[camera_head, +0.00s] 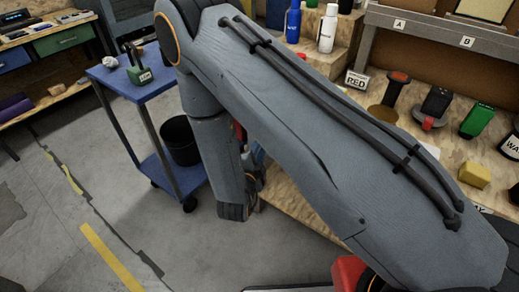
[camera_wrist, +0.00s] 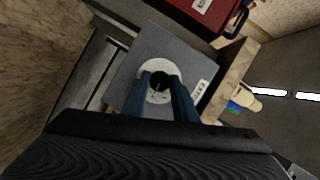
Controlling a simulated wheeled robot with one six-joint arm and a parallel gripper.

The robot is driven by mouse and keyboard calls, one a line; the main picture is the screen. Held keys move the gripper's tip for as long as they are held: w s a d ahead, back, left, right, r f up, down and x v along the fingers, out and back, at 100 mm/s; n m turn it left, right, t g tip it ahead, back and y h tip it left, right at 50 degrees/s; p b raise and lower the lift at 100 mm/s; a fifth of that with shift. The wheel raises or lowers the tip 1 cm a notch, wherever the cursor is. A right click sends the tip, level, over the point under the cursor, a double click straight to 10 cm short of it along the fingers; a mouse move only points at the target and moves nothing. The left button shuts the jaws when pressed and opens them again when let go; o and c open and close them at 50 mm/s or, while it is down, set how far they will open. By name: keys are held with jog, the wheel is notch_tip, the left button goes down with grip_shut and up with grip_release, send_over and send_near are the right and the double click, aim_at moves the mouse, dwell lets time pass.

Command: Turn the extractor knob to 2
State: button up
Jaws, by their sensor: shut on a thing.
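The extractor knob (camera_wrist: 159,81) is black and round and sits at the centre of a white disc (camera_wrist: 161,64) on a grey panel (camera_wrist: 150,42) in the wrist view. My gripper (camera_wrist: 160,88) has its two dark blue fingers on either side of the knob, shut on it. I cannot make out the knob's setting or the number marks. In the head view my arm crosses the picture, and the knob and panel cannot be made out.
A red case (camera_wrist: 212,14) is just above the panel in the wrist view, and a pale bottle (camera_wrist: 242,104) stands right. In the head view a blue cart (camera_head: 150,83) and black bin (camera_head: 181,142) are left. A workbench with tools (camera_head: 436,104) is right.

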dwell(0.4)
jog(key=o, duration=1.1)
jog(key=shift+c, duration=0.2)
jog(key=v, duration=0.7)
jog(key=shift+s+b, duration=0.4)
jog(key=shift+b, duration=0.05)
jog(key=shift+w, duration=0.1)
